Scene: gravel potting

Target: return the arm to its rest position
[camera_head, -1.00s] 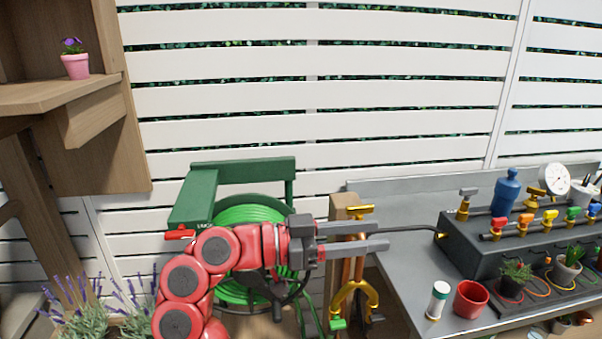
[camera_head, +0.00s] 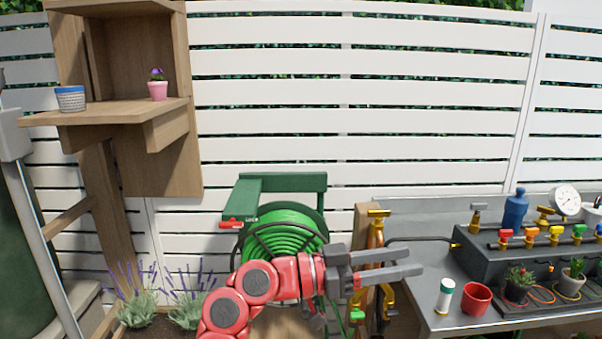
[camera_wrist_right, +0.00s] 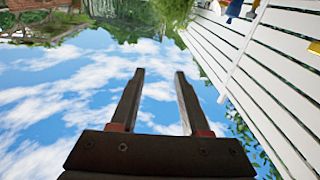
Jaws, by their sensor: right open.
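My right arm, red with dark joints, rises from the bottom of the head view. Its right gripper (camera_head: 405,263) points to the right, open and empty, in front of the hose reel and the brass tap post. My left gripper does not show in any view.
A green hose reel (camera_head: 285,232) stands behind my right arm. A metal bench (camera_head: 425,302) to the right holds a red pot (camera_head: 476,298), a white shaker (camera_head: 444,297) and a dark box (camera_head: 480,252) with taps. A wooden shelf (camera_head: 120,112) stands left; lavender (camera_head: 137,300) grows below it.

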